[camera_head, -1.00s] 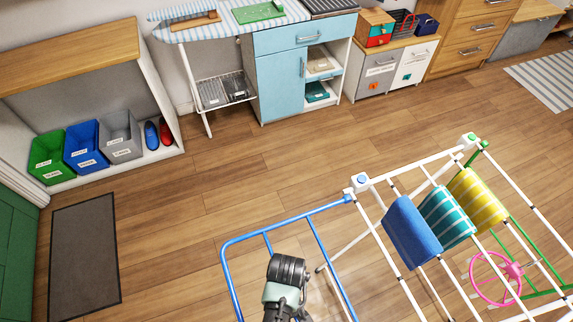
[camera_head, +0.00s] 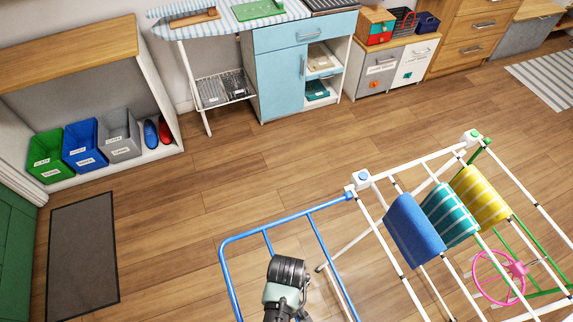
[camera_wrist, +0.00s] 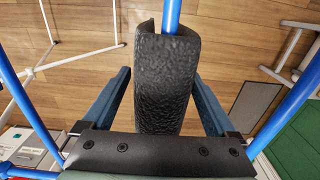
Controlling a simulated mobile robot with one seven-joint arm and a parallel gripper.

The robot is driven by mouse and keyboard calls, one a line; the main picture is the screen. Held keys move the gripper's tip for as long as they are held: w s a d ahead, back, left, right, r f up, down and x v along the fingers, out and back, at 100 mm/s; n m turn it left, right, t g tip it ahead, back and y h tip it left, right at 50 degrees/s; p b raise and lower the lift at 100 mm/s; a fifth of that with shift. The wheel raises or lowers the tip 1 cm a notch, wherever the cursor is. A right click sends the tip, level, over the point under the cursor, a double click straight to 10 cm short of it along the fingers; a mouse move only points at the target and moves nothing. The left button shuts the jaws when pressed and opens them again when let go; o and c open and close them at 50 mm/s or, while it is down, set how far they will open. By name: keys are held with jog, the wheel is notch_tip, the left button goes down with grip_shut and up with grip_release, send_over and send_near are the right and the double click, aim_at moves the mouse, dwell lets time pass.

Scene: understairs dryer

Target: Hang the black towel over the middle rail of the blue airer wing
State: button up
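The black towel (camera_wrist: 165,85) is rolled or folded over a blue rail (camera_wrist: 172,12) in the wrist view, with its near part hanging toward the camera. My gripper (camera_wrist: 160,76) has one blue-grey finger on each side of the towel, with a visible gap on both sides, so it is open. The blue airer wing (camera_head: 268,239) extends left from the white airer in the head view. Which rail bears the towel is hard to tell.
The white airer (camera_head: 421,165) holds a blue towel (camera_head: 413,231), a teal striped towel (camera_head: 449,214) and a yellow striped towel (camera_head: 482,196). A pink wheel (camera_head: 478,279) hangs at its right. Open wood floor (camera_head: 180,235) lies left of the wing, with a grey mat (camera_head: 83,255) beyond.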

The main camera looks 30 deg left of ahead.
jog(key=shift+r, duration=0.15)
notch_tip(320, 180, up, 13)
jog(key=shift+f, duration=0.15)
dwell(0.4)
jog(key=w+r+m+t+y+b, duration=0.15)
jog(key=w+r+m+t, duration=0.25)
jog(key=w+r+t, duration=1.25)
jog(key=w+d+r+m, duration=0.15)
jog(key=w+r, duration=0.25)
jog(key=r, duration=0.8)
jog(key=w+d+r+m, duration=0.1)
jog(key=w+d+r, duration=0.15)
jog(key=r, duration=0.95)
jog(key=s+d+r+m+t, duration=0.1)
jog(key=s+r+t, duration=0.2)
jog(key=r, duration=0.5)
jog(key=s+d+r+m+t+h, duration=0.1)
jog(key=s+r+t, duration=0.3)
jog(key=r, duration=0.5)
jog(key=s+d+r+m+t+b, duration=0.1)
jog(key=s+d+r+m+t, duration=0.1)
jog(key=r, duration=0.7)
jog(key=s+d+t, duration=0.1)
jog(key=s+t, duration=0.1)
jog(key=s, duration=0.1)
jog(key=shift+d, duration=0.25)
